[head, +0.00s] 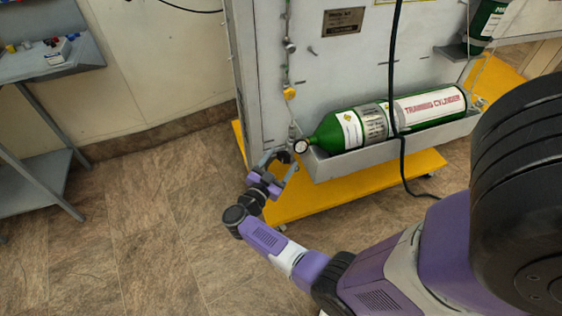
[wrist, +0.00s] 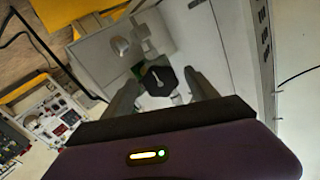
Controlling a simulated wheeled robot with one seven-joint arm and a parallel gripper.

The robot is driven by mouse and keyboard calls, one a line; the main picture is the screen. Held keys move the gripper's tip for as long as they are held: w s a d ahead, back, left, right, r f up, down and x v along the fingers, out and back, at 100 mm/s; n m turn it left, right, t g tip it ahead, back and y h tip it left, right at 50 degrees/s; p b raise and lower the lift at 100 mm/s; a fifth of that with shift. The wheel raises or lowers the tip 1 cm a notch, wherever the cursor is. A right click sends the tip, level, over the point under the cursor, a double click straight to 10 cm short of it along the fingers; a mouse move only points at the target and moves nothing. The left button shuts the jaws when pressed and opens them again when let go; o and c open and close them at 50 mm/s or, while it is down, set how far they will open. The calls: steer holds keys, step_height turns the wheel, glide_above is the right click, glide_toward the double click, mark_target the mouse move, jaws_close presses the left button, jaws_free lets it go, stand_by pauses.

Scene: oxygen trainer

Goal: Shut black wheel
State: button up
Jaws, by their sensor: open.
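The black wheel (head: 284,157) is at the left end of the green cylinder (head: 330,133), beside a small white-faced gauge (head: 301,146). In the wrist view the wheel (wrist: 158,81) shows as a dark, many-sided disc with a pale pointer-like mark on its face. My gripper (head: 279,165) is open at the wheel. In the wrist view my gripper's fingers (wrist: 164,90) stand to the left and right of the wheel, with the wheel between them or just beyond their tips. I cannot tell whether they touch it.
The cylinder lies in a grey tray (head: 400,150) on a panel cart with a yellow base (head: 345,187). A black hose (head: 391,70) hangs in front of it. A yellow knob (head: 289,93) sits on the line above the wheel. A grey side table (head: 50,70) stands at left; floor between is clear.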

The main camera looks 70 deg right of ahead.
steer(key=c, duration=1.4)
steer(key=shift+o, duration=0.2)
